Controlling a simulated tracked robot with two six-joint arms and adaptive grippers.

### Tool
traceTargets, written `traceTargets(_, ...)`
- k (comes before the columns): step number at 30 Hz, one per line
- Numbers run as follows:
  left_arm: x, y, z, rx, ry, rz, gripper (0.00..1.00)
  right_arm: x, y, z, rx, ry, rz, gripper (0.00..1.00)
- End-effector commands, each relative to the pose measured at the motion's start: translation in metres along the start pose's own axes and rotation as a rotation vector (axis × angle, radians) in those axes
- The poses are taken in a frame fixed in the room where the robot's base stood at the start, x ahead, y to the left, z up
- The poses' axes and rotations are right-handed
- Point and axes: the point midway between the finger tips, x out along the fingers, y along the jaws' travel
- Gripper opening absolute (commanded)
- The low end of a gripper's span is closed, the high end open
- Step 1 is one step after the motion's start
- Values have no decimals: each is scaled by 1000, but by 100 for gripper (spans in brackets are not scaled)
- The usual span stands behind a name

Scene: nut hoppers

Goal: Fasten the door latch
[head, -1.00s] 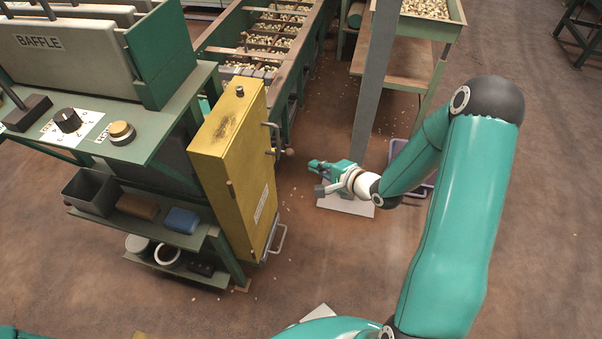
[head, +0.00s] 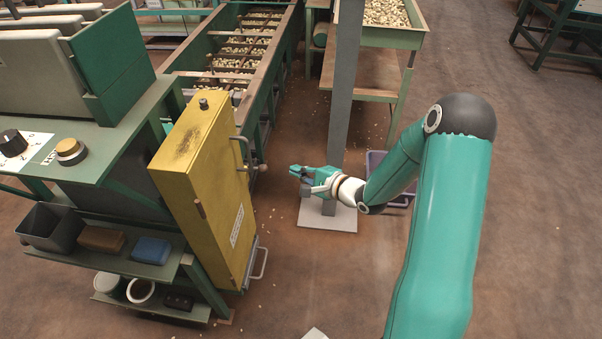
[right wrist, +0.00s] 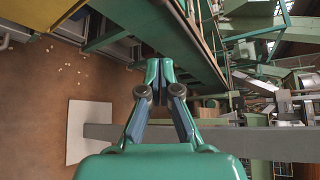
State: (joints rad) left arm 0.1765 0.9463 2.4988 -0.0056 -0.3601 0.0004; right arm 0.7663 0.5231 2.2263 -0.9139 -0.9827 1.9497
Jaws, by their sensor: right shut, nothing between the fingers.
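The yellow door (head: 210,185) stands upright on the side of the green machine. On its right edge is a grey latch handle (head: 240,152) with a round brownish knob (head: 262,167) sticking out to the right. I cannot tell the latch's exact position. My right gripper (head: 294,172) is a short way right of the knob, apart from it, pointing left towards the door. In the right wrist view its fingers (right wrist: 164,75) come together at the tips, shut and empty. My left gripper is out of view.
A grey post (head: 343,90) on a pale floor plate (head: 320,219) stands close to my right gripper. A long nut trough (head: 288,40) runs behind the door. The floor in front is clear.

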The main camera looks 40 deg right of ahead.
Motion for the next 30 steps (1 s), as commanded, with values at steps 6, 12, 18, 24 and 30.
traceTargets(6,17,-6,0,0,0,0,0,48,4,0,-2,-5,0,0)
traceTargets(12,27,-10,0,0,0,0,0,70,2,11,-1,-3,1,0)
traceTargets(18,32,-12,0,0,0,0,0,61,1,33,0,-2,0,0)
traceTargets(24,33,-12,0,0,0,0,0,58,1,39,-1,-1,1,0)
traceTargets(30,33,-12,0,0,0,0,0,58,1,39,-1,-1,1,0)
